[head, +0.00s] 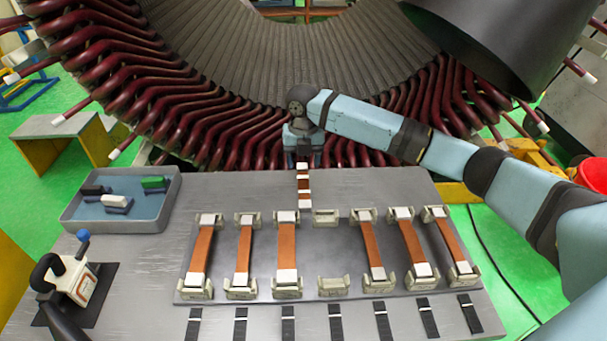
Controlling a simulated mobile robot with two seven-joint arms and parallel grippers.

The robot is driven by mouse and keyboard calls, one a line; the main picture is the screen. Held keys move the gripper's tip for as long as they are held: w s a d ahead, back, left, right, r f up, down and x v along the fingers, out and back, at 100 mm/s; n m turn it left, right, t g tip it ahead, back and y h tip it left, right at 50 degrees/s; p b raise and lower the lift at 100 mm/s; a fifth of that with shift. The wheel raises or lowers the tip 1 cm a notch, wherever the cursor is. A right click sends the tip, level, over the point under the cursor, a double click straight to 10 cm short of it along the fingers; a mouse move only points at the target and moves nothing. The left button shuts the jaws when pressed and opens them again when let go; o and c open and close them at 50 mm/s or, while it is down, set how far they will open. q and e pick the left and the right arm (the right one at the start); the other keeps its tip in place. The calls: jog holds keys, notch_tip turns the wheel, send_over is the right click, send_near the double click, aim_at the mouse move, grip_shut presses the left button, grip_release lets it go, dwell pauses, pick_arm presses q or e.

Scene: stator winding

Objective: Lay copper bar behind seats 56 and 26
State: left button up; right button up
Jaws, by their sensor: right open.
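A short copper bar (303,190) with white ends and bands is in line below my right gripper (303,158), by the table's far edge. My right gripper is open and points down in front of the stator coils; its fingertips are small, and I cannot tell whether they touch the bar. Several longer copper bars (372,246) with white ends lie across pairs of pale seats on a grey plate (310,255). One pair, the far seat (325,217) and the near seat (333,287), is empty. No seat numbers are readable. My left gripper is not in view.
The stator's dark red coils (190,120) rise behind the table (140,270). A grey tray (160,212) with small blocks stands left. A white device with a black handle (78,280) sits front left. Black strips (288,322) line the front.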

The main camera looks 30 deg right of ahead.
jog(key=shift+r, duration=2.2)
